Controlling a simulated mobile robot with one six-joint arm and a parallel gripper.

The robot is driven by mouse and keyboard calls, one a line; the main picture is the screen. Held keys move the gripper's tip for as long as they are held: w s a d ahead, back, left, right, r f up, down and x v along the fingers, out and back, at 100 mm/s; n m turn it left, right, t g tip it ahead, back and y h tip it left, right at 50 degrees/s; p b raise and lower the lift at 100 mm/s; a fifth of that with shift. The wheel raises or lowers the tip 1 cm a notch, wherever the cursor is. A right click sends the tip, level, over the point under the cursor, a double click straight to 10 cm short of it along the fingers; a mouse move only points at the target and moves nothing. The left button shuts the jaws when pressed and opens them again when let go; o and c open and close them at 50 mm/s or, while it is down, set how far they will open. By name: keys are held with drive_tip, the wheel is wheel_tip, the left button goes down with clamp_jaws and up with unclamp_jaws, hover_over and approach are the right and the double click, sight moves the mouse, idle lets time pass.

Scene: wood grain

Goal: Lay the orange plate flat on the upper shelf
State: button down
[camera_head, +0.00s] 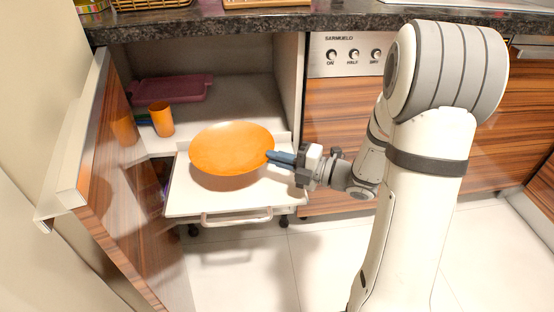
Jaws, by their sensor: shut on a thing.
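The orange plate (231,148) is in front of the open cabinet, over a white pull-out surface (190,199). My gripper (271,158) is shut on the plate's right rim, and its fingers look blue-grey. The plate's face shows from above, with a shadow on the white surface beneath it. I cannot tell exactly how high it is held. The upper shelf (238,110) is the grey board inside the cabinet, behind the plate. The plate hides part of its front edge.
An orange cup (161,119) and a maroon tray (172,89) stand on the shelf's left side. The open wooden door (128,200) borders the left. A dark countertop (210,25) overhangs the cabinet. The right part of the shelf looks clear.

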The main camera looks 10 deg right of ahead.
drive_tip(key=shift+f, duration=1.85)
drive_tip(key=shift+s+f, duration=0.1)
drive_tip(key=shift+f, duration=0.3)
drive_tip(key=shift+f, duration=0.15)
drive_tip(key=c, duration=1.5)
unclamp_jaws()
drive_tip(key=shift+s+f, duration=0.1)
drive_tip(key=shift+s, duration=0.05)
drive_tip(key=shift+r+p+v, duration=0.25)
drive_tip(key=shift+p+v, duration=0.4)
drive_tip(key=shift+v, duration=1.3)
drive_tip(key=shift+r+p+v, duration=0.2)
drive_tip(key=shift+p+v, duration=0.45)
drive_tip(key=shift+v, duration=1.3)
drive_tip(key=shift+w+r, duration=0.1)
drive_tip(key=shift+w, duration=0.1)
